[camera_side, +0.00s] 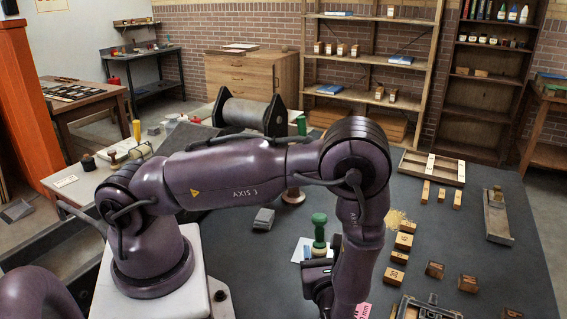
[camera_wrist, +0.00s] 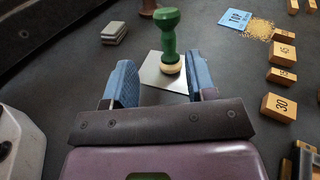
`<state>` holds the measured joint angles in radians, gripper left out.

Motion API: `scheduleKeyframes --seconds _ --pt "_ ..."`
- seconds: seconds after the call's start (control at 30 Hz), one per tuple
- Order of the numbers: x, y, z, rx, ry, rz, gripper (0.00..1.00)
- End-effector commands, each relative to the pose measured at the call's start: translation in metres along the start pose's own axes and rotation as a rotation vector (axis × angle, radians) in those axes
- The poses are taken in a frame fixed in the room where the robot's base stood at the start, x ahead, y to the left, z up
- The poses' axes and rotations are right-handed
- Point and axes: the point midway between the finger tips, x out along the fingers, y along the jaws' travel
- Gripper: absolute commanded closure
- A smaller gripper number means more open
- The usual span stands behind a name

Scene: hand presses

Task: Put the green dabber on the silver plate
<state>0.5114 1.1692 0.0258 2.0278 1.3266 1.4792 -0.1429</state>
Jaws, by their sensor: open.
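The green dabber (camera_side: 319,229) stands upright, with a green handle and a pale tan pad. In the wrist view the dabber (camera_wrist: 166,38) has its pad over the far part of the silver plate (camera_wrist: 152,74) and appears to rest on it. The plate is a flat pale square lying on the dark table; its edge (camera_side: 297,250) shows in the side view. My gripper (camera_wrist: 160,62) is open, with a blue finger on each side of the plate. The dabber is just beyond and between the fingertips, with no visible contact. The fingers and palm hide the nearest part of the plate.
Numbered wooden blocks (camera_wrist: 279,107) line the right, near a blue packet (camera_wrist: 235,19) and gold grains (camera_wrist: 261,28). A grey stack (camera_wrist: 114,33) lies back left. A wooden-based stamp (camera_side: 293,196) stands behind the dabber. The table between the dabber and the blocks is clear.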

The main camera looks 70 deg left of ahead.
Motion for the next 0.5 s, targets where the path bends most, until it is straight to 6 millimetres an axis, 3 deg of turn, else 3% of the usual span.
scheduleKeyframes --seconds 0.03,0.2,0.5 --pt "0.002 -0.003 0.02 -0.068 0.032 0.074 0.49" --pt "0.005 0.006 0.079 -0.302 0.177 0.35 0.49" --pt "-0.008 0.036 0.162 -0.764 0.503 0.755 0.49"
